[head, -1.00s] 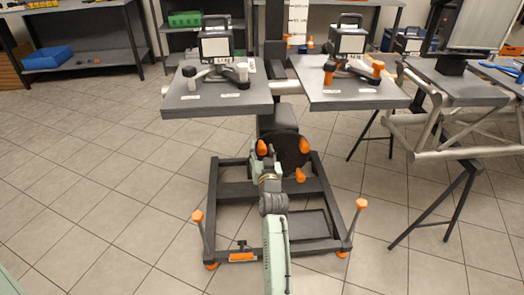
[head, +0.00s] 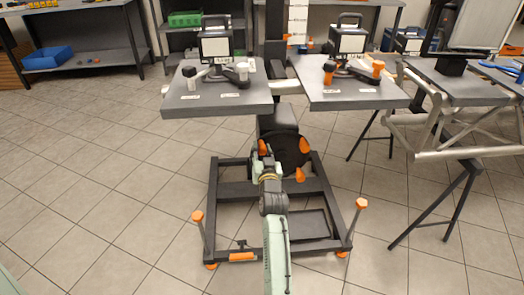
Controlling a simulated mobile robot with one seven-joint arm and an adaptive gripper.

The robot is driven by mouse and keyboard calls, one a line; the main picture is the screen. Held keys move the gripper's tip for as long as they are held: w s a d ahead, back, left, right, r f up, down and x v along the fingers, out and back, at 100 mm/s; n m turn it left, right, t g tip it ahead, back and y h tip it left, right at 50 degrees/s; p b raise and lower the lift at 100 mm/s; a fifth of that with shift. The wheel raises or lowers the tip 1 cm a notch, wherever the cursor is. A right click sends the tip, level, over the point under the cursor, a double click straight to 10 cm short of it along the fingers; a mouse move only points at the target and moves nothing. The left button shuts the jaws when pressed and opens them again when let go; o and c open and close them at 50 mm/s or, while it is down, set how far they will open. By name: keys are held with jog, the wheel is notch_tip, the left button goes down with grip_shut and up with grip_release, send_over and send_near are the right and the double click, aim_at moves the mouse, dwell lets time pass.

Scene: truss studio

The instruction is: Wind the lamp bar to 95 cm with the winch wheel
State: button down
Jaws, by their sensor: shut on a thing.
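The winch wheel (head: 287,151) is a dark disc with orange knobs, low on the stand's dark column. My gripper (head: 262,153) is at the wheel's left side, shut on its left orange knob (head: 263,147); the fingertips are small and partly hidden. The other two knobs, upper right (head: 305,145) and lower right (head: 300,174), are free. A pale tube (head: 285,87), apparently the lamp bar, shows between two grey shelves and is mostly hidden. A white scale strip (head: 298,20) stands on the column; its marks are too small to read.
The left shelf (head: 215,107) and right shelf (head: 350,97) carry boxy devices with handles and overhang above the wheel. The stand's dark base frame (head: 213,200) has orange-topped posts at its front corners. A trestle with metal tubing (head: 470,150) stands right. Floor at left is clear.

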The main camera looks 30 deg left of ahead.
jog(key=shift+w+d+r+m, duration=0.2)
jog(key=shift+d+r+m, duration=0.05)
jog(key=shift+r+m, duration=0.15)
